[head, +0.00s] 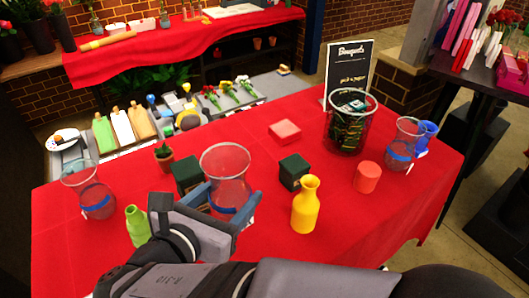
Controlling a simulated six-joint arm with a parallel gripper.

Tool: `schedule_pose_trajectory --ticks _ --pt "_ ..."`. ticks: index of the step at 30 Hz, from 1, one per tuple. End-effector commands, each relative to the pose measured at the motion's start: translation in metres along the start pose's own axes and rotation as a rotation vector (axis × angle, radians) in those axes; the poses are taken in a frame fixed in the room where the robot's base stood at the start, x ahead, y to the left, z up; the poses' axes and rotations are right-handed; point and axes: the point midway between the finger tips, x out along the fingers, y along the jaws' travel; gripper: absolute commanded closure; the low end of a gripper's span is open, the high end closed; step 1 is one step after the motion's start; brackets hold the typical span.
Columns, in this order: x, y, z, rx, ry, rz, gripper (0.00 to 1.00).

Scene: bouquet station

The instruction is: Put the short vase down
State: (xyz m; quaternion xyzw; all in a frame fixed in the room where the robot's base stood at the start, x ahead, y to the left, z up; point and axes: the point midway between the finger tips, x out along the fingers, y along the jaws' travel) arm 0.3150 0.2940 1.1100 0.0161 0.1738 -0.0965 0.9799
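A wide clear glass vase (227,162) with a blue band low down is upright between the two fingers of my gripper (222,203); I take it to be the short vase. The fingers lie against its left and right sides, closed on the lower part. Its base is partly hidden by my gripper, so I cannot tell whether it touches the red-covered table (95,258) or hangs just above it.
A cactus pot (164,155) and dark green block (187,174) stand left of the held vase; another dark block (293,171) and a yellow vase (306,207) stand right. Glass vases (90,192) (403,148) stand at either side. A green bottle (137,226) is near my wrist. Clear cloth lies far left.

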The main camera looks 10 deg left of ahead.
Motion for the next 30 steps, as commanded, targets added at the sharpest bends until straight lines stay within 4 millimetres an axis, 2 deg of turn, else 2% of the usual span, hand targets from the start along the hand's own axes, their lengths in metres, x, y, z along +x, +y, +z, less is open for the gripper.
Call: schedule_pose_trajectory --ticks 1,12,20,23,26,30 --pt "-0.004 0.000 0.012 0.011 -0.002 0.003 0.81" --pt "-0.023 0.001 0.069 0.007 -0.003 0.001 0.81" --pt "0.014 0.030 0.086 -0.004 -0.003 0.017 0.81" --pt "0.036 0.044 0.097 -0.007 -0.004 0.027 0.81" --pt "0.068 0.059 0.112 -0.012 -0.004 0.041 0.81" --pt "0.123 0.077 0.135 -0.024 -0.004 0.068 0.81"
